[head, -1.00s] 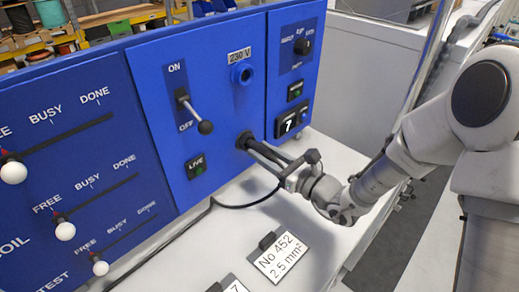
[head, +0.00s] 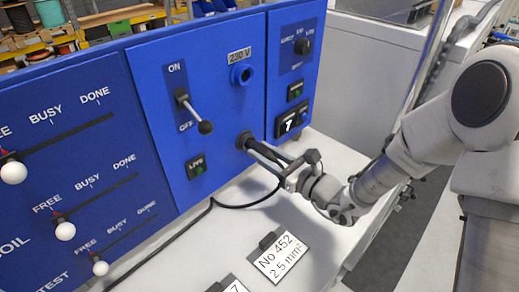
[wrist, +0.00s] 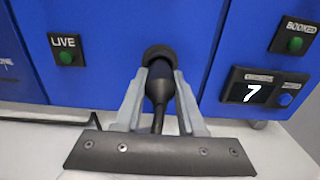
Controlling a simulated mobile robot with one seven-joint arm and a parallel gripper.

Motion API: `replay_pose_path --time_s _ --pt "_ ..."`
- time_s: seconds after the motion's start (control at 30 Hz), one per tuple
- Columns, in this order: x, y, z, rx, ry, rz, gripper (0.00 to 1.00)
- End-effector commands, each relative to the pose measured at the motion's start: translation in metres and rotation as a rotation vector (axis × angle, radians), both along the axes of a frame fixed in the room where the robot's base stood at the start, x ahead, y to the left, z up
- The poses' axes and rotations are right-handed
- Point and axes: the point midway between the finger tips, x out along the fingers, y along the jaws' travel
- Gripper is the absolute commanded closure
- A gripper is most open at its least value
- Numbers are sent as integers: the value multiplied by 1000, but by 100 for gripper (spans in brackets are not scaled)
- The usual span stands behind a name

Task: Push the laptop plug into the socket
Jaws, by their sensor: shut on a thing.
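The black plug (wrist: 159,86) is between the two grey fingers of my gripper (wrist: 161,78) in the wrist view, its cable running down toward me. Its far end meets a round black fitting (wrist: 159,55) on the blue panel; how deep it sits in there cannot be seen. In the head view my gripper (head: 252,145) reaches from the right to this black fitting (head: 243,140), with the fingers shut on the plug close to the panel. A blue round socket (head: 241,74) under the 230 V label is above it and looks empty.
The ON/OFF lever (head: 193,110) is left of the gripper, tilted down toward OFF. The LIVE lamp (head: 196,167) is below it. A black cable (head: 225,205) lies on the white bench. A display (head: 291,122) shows 7.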

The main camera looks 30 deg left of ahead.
Motion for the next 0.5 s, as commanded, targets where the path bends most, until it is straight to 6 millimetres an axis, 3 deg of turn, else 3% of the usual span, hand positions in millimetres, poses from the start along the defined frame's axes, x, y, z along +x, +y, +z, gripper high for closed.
replay_pose_path --time_s 0.5 --pt "-1 -5 0 0 -1 -1 100"
